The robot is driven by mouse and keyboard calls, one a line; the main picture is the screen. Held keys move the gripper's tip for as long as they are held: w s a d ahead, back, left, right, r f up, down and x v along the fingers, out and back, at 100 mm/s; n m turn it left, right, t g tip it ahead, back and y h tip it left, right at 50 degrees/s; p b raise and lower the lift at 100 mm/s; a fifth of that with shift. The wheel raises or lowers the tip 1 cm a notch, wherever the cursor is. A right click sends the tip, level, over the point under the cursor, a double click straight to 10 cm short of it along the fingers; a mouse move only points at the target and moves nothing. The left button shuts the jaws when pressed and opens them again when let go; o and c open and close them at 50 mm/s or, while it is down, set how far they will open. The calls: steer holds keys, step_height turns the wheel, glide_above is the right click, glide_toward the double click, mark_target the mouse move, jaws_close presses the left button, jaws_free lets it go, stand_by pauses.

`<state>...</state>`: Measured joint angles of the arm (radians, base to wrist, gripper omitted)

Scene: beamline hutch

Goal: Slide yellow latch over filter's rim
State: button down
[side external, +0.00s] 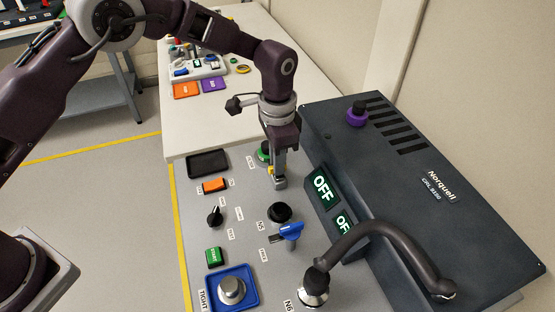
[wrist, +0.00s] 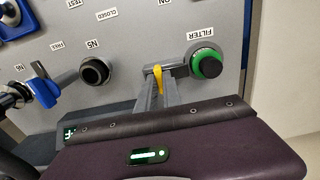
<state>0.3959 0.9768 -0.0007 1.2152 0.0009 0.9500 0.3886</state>
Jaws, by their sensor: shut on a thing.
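The filter (wrist: 207,65) is a round black knob with a green rim, beside an upside-down FILTER label. In the side view, the filter (side external: 263,152) is partly hidden behind my gripper. The yellow latch (wrist: 157,72) is a small upright piece left of the filter in the wrist view, with a visible gap between it and the green rim. A bit of the yellow latch (side external: 271,170) shows at my fingers in the side view. My gripper (wrist: 158,88) is shut on the latch, low over the panel; it also shows in the side view (side external: 279,183).
A black N5 port (side external: 280,212) and a blue lever (side external: 290,232) lie in front of my gripper. The dark Norquell box (side external: 420,170) with OFF displays stands close on the right. An orange switch (side external: 214,185) and black knob (side external: 214,216) are to the left.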

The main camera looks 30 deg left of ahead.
stand_by(0.7)
steer(key=shift+w+a+r, duration=0.1)
steer(key=shift+w+a, duration=0.6)
steer(key=shift+w, duration=0.05)
steer(key=c, duration=1.5)
jaws_free()
step_height(320, 180, up, 7)
